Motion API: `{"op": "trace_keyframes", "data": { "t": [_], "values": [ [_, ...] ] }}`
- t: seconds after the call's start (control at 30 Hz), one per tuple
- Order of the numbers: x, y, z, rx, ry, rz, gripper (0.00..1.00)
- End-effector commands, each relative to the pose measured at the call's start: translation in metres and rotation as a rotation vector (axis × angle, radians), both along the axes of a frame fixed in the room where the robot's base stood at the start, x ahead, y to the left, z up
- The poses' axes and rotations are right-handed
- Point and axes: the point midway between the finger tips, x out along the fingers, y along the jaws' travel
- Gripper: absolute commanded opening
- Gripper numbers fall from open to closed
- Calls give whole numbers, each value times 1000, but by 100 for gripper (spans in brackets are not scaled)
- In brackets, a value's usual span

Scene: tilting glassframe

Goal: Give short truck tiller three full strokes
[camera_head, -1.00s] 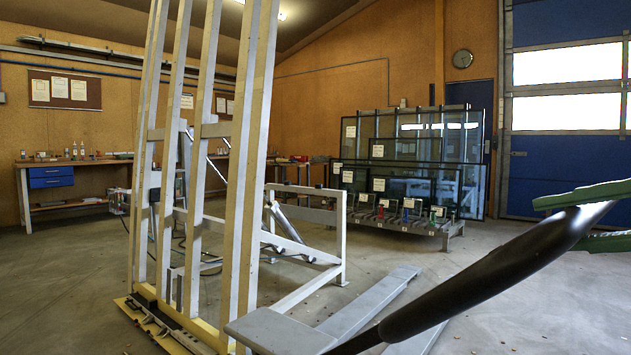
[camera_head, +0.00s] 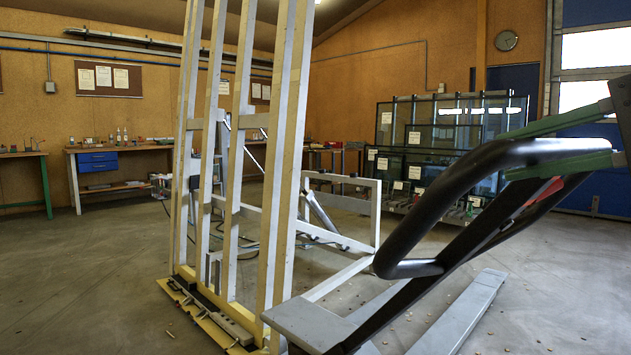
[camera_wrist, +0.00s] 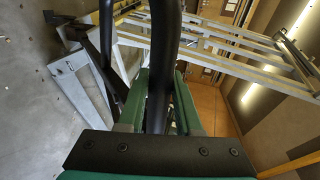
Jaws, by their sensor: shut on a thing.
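The black truck tiller (camera_head: 440,205) rises from the bottom middle to the right in the head view, ending in a looped handle with a red part at its right. My gripper (camera_head: 512,151) has green fingers above and below the handle's upper bar at the right edge. It is shut on that bar. In the wrist view the black tiller bar (camera_wrist: 163,60) runs between the fingers of my gripper (camera_wrist: 160,100). The grey truck body (camera_head: 310,322) shows at the tiller's foot, and a grey fork (camera_head: 468,310) lies low along the floor.
A tall pale tilting frame (camera_head: 240,170) stands left of the tiller on a yellow base (camera_head: 215,325). A glass rack (camera_head: 450,140) stands behind. Workbenches (camera_head: 120,150) line the far wall. The floor (camera_head: 80,290) at left is open.

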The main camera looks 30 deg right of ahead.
Motion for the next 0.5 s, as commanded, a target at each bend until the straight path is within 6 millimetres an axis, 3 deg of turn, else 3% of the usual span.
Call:
{"op": "trace_keyframes", "data": {
  "t": [0.13, 0.5],
  "values": [
    [15, 0, 14, 0, -1, -2, 0],
    [93, 2, 66, 2, 2, -2, 0]
  ]
}}
